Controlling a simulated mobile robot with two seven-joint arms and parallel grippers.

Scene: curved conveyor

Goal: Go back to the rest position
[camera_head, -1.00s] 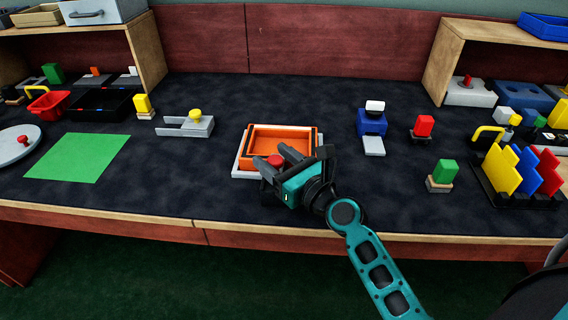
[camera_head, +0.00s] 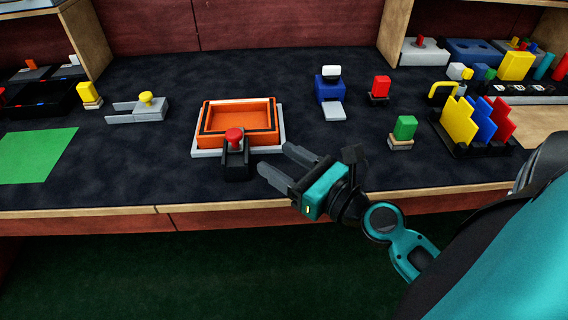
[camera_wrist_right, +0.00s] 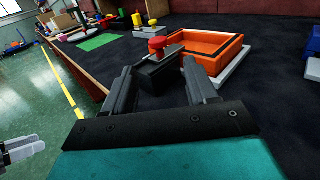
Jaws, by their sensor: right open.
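My right gripper (camera_head: 279,165) is open and empty, above the front part of the dark table. Its two dark fingers also show apart in the right wrist view (camera_wrist_right: 160,90). They point toward a black block with a red knob (camera_head: 235,136), just left of the fingertips and apart from them in the head view. That block stands at the front of an orange tray (camera_head: 268,136) on a light grey base. The red knob (camera_wrist_right: 157,44) and the orange tray (camera_wrist_right: 215,54) also show in the right wrist view. My left gripper does not show in the head view.
A grey fixture with a yellow knob (camera_head: 146,99) and a green mat (camera_head: 30,160) lie to the left. A blue device (camera_head: 329,89), a red block (camera_head: 380,87), a green block (camera_head: 404,128) and a rack of coloured plates (camera_head: 470,150) stand to the right.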

